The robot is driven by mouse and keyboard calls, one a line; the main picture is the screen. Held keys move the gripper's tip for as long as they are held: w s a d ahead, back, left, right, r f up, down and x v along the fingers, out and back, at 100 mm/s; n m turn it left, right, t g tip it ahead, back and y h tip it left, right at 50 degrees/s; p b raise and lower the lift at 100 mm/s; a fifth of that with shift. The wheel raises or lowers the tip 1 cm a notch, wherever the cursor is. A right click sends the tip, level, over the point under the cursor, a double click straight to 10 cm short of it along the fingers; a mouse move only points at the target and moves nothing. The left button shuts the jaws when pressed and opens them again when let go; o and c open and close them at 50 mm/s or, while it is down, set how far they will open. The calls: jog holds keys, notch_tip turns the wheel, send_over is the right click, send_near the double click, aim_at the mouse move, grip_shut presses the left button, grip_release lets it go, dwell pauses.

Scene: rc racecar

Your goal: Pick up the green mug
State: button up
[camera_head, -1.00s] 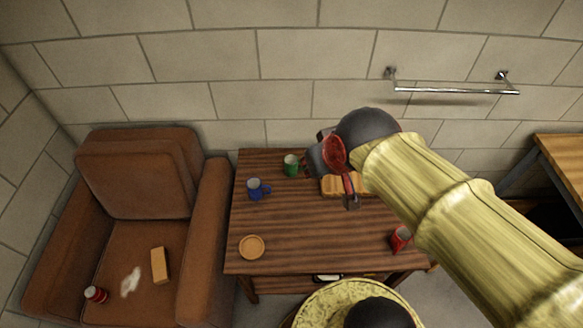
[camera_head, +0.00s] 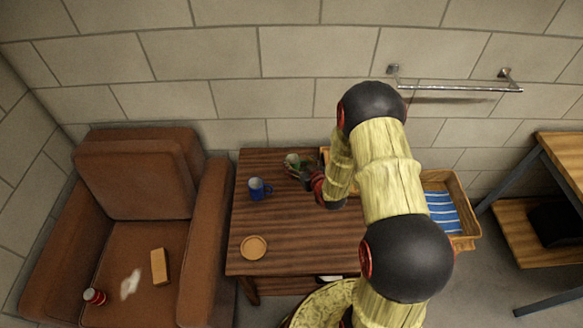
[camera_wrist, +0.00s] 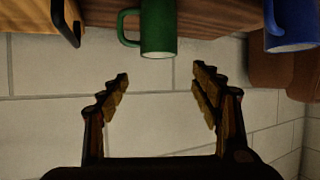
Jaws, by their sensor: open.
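The green mug (camera_head: 292,160) stands near the back edge of the wooden table, partly covered by my gripper (camera_head: 304,172) in the head view. In the wrist view the green mug (camera_wrist: 158,30) is at the top centre, its handle to the left. My gripper (camera_wrist: 160,76) is open and empty, its fingers pointing toward the mug. The mug lies just beyond the fingertips, roughly lined up with the gap between them, with none of it between the fingers.
A blue mug (camera_head: 258,189) stands close by, also at the top right of the wrist view (camera_wrist: 293,28). A round tan coaster (camera_head: 254,247) lies on the table (camera_head: 290,225). A brown armchair (camera_head: 135,240) is at left, a basket (camera_head: 467,226) at right. A wall is behind.

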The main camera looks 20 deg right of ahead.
aim_at(290, 156)
jog(key=shift+t, duration=0.3)
jog(key=w+f+b, duration=0.1)
jog(key=w+f, duration=0.1)
jog(key=w+f+b, duration=0.1)
jog(key=w+f, duration=0.1)
jog(key=shift+w+a+f, duration=0.2)
jog(key=shift+w+f, duration=0.15)
jog(key=shift+d+b+x, duration=0.15)
jog(key=shift+b+x, duration=0.5)
jog(key=shift+x, duration=0.85)
jog(key=shift+d+b+x, duration=0.15)
jog(key=shift+b+x, duration=0.45)
jog(key=shift+x, duration=0.9)
jog(key=shift+r, duration=0.1)
jog(key=c, duration=0.4)
jog(key=c, duration=1.1)
jog(key=shift+r, duration=0.1)
jog(key=shift+c, duration=0.4)
